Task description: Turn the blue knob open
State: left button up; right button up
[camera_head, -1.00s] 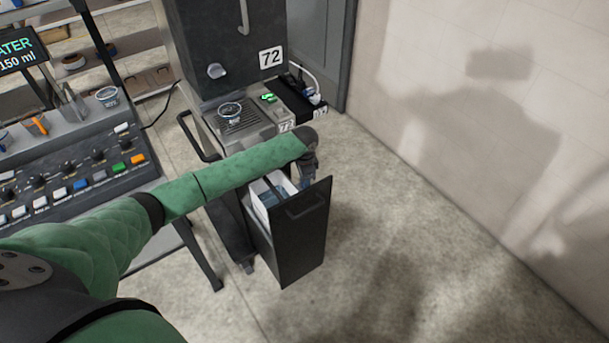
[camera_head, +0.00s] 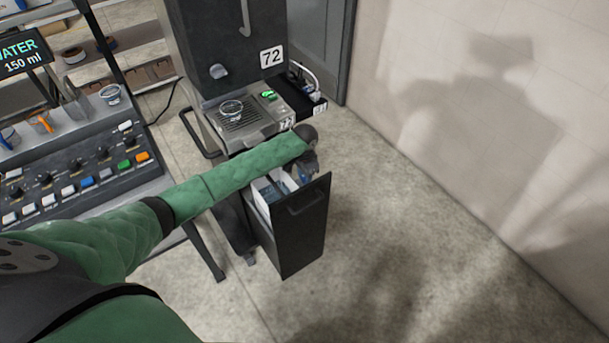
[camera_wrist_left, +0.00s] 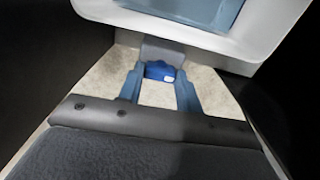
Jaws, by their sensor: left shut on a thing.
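The blue knob (camera_wrist_left: 160,71) shows in the left wrist view, under a grey block at the edge of a white-walled container (camera_wrist_left: 190,38) with blue inside. My left gripper (camera_wrist_left: 158,82) is shut on the knob, with a blue finger on either side of it. In the head view my left gripper (camera_head: 306,165) is above the pulled-out black drawer (camera_head: 300,235), close to its front panel. The knob is hidden from the head view there. My right gripper is not in view.
The machine marked 72 (camera_head: 271,56) stands behind the drawer, with a cup (camera_head: 231,109) on its grille. A button panel (camera_head: 85,175) is at the left. A wall (camera_head: 480,110) is at the right; the floor in front of it is clear.

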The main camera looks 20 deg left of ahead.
pick_arm(q)
jog(key=o, duration=0.7)
jog(key=shift+w+r+b, duration=0.1)
jog(key=shift+r+b, duration=0.3)
jog(key=shift+r, duration=0.2)
notch_tip(320, 180, up, 5)
jog(key=shift+b, duration=0.85)
jog(key=shift+r, duration=0.75)
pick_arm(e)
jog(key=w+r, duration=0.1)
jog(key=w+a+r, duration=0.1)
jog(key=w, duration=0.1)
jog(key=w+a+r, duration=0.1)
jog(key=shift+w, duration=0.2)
